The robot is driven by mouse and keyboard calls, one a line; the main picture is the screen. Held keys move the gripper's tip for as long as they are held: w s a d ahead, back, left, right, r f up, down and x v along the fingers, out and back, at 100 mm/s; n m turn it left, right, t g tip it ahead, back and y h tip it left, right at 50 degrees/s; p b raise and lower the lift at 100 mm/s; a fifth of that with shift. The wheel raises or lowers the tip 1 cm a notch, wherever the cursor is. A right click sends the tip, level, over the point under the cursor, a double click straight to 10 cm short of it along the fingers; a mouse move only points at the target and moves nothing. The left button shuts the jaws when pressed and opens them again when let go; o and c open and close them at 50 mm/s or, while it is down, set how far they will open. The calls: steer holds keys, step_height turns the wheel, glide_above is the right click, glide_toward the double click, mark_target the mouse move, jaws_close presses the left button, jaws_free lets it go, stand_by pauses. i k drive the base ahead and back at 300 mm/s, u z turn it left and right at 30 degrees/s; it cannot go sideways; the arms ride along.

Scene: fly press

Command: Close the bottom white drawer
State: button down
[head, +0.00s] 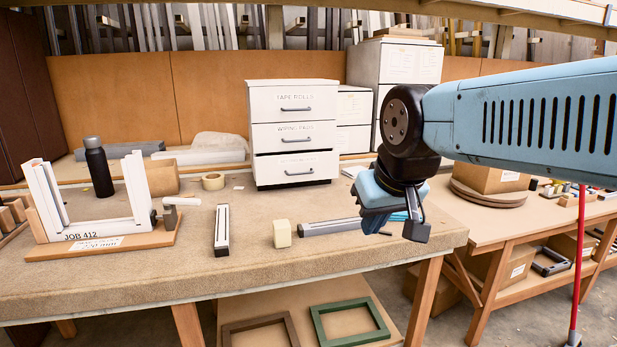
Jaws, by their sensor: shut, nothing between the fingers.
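A white three-drawer unit (294,131) stands at the back of the bench, labelled TAPE ROLLS at the top. Its bottom white drawer (297,169) sticks out a little past the two drawers above, with a dark gap along its top edge. Its grey handle (299,172) faces me, and its label is hard to read. The upper two drawers look closed. My gripper (402,233) is shut and empty, to the right of and nearer than the drawer, apart from it. My gripper hides part of the bench behind it.
A white frame jig (111,233) and a black bottle (98,167) stand at left. Bench before the drawer is mostly clear.

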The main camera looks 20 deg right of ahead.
mark_target(271, 168)
steer(key=u, duration=0.05)
steer(key=i, duration=1)
steer(key=z, duration=0.05)
